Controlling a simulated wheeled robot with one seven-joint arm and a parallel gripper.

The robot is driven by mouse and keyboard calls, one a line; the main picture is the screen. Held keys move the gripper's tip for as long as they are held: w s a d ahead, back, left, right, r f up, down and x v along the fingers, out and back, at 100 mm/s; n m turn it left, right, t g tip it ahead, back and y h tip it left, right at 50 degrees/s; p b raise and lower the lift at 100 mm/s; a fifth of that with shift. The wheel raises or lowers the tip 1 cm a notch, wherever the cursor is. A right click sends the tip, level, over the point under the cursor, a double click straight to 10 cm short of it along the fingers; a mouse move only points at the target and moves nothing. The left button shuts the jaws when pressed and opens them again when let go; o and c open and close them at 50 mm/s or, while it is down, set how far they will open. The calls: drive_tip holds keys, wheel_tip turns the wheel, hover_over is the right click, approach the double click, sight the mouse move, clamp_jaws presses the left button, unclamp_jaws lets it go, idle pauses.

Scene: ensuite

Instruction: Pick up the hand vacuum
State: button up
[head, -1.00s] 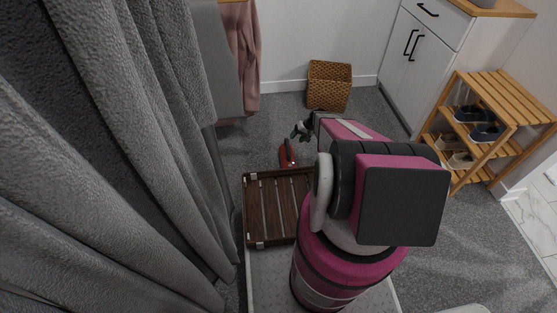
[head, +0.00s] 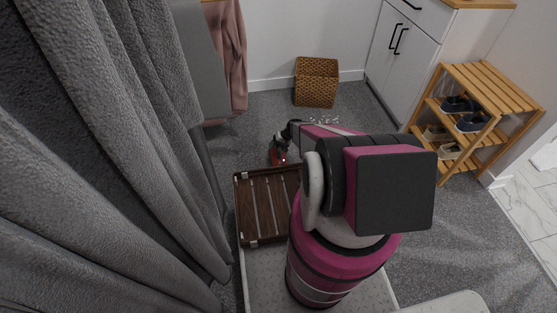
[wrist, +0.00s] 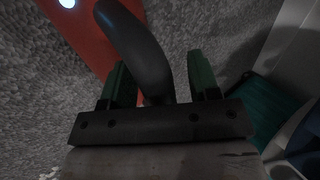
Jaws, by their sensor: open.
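The hand vacuum (head: 278,153) is red with a black handle and lies on the grey carpet, just beyond the slatted wooden rack. My gripper (head: 284,147) is down at it and covers part of it in the head view. In the wrist view, the red body (wrist: 82,32) is at the upper left, with a small bright light on it. Its curved black handle (wrist: 135,45) comes down between the two green fingers of my gripper (wrist: 161,80). The fingers are apart, with gaps visible beside the handle. The handle's lower end is hidden behind the gripper's dark base.
The slatted wooden rack (head: 243,207) lies close in front of the vacuum. Grey curtains (head: 130,150) hang on the left. A wicker basket (head: 316,82) stands by the wall, with small pale bits (head: 322,121) before it. A wooden shoe rack (head: 490,85) is at right.

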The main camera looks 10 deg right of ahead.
clamp_jaws()
idle(1.4)
